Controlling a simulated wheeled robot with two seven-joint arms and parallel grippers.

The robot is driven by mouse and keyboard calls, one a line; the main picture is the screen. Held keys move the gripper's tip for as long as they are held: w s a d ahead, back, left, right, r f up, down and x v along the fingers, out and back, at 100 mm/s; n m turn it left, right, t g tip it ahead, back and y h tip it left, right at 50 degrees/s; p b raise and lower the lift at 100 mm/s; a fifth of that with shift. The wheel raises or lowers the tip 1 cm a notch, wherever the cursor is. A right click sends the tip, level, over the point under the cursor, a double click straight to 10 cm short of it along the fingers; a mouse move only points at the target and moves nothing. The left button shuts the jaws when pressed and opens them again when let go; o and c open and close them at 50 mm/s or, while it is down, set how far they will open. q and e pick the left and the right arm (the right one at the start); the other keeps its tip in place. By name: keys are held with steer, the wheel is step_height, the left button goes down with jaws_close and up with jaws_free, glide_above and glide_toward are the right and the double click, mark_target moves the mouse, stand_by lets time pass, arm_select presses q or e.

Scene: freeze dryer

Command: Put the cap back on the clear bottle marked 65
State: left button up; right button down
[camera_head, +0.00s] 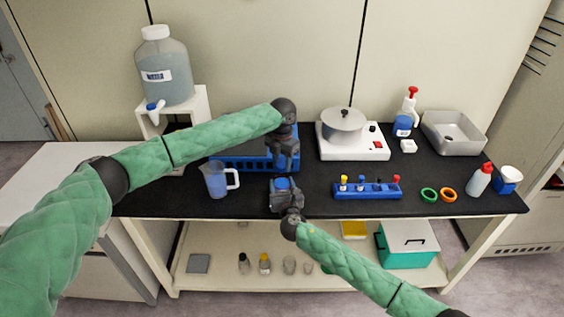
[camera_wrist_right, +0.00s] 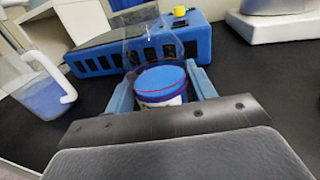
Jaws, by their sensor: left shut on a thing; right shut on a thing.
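My right gripper (camera_head: 282,184) is shut on a clear bottle (camera_wrist_right: 152,45) near the front edge of the black bench. In the right wrist view the bottle stands between the two blue fingers (camera_wrist_right: 162,90), with blue contents, thin red lines and part of a white label. No number can be read on it. My left gripper (camera_head: 287,163) is above and behind the right one, in front of the blue unit. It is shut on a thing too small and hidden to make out. No cap can be told apart in either view.
A blue slotted unit (camera_head: 237,165) stands behind the grippers. A jug of blue liquid (camera_head: 215,182) is to the left. A tube rack (camera_head: 367,191), green ring (camera_head: 429,195), orange ring (camera_head: 448,195) and white hotplate (camera_head: 352,148) are to the right. Bare bench lies between the right gripper and rack.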

arm_select(q)
steer(key=o, duration=1)
steer(key=shift+c, duration=0.2)
steer(key=shift+r, duration=2.25)
steer(key=shift+r, duration=0.1)
steer(key=shift+c, duration=0.5)
